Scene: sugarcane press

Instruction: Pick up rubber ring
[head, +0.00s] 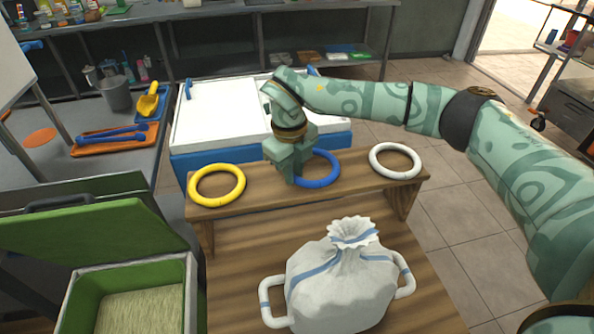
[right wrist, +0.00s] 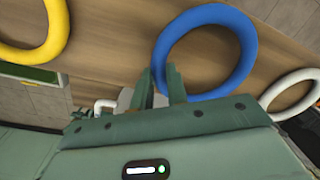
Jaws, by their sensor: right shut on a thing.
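Three rubber rings show in the head view along a wooden shelf (head: 257,199): a yellow ring (head: 217,185) at left, a blue ring (head: 318,169) in the middle and a white ring (head: 396,161) at right. My right gripper (head: 297,172) is at the left side of the blue ring and covers part of it. In the right wrist view, the blue ring (right wrist: 205,51) passes at my two right fingers (right wrist: 166,86), which are shut on its edge. The yellow ring (right wrist: 33,42) and white ring (right wrist: 294,92) are apart from them. My left gripper is not in view.
A tied white sack (head: 340,277) with two handles stands in front of the shelf. A green crate (head: 135,295) is at lower left. A white-topped chest (head: 220,110) is behind the shelf. A side counter (head: 115,165) holds a tray and a yellow scoop.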

